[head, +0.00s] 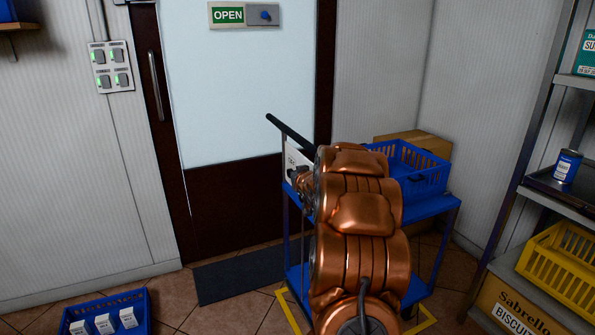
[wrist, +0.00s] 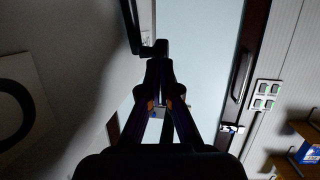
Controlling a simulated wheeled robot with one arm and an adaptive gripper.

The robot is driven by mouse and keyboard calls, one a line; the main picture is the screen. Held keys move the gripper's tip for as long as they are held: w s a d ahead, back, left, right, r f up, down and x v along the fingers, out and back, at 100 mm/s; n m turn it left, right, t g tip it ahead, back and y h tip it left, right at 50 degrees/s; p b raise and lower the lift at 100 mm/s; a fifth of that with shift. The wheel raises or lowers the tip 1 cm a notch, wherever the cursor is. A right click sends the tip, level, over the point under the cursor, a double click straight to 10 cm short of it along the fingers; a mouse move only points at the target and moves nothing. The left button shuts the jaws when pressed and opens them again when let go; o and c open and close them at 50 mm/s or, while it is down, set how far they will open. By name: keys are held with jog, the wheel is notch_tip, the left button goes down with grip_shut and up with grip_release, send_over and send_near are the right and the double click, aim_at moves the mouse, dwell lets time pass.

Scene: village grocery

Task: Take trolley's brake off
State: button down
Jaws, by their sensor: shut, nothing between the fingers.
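The blue trolley (head: 432,207) stands in front of the door, with a black push handle (head: 290,132) at its upper left. A white panel (head: 292,158) is fixed below the handle. I cannot make out a brake lever or its position; my copper arm covers much of the trolley. My gripper (head: 299,178) is small and partly hidden beside the white panel. In the wrist view my gripper (wrist: 158,50) is shut and empty, its dark fingers together near a black bar (wrist: 136,28). I cannot tell whether they touch.
A blue crate (head: 425,178) sits on the trolley's top, with a cardboard box (head: 412,142) behind. A shelf rack (head: 505,190) stands right. A blue crate of white cartons (head: 66,318) lies on the floor at left. A dark mat (head: 238,275) lies before the door (head: 235,90).

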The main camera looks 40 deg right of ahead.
jog(key=shift+w+d+r+p, duration=0.15)
jog(key=shift+w+p, duration=0.35)
jog(key=shift+p, duration=0.1)
jog(key=shift+w, duration=0.15)
dwell(0.3)
jog(key=v, duration=1.2)
jog(key=shift+d, duration=0.1)
dwell(0.6)
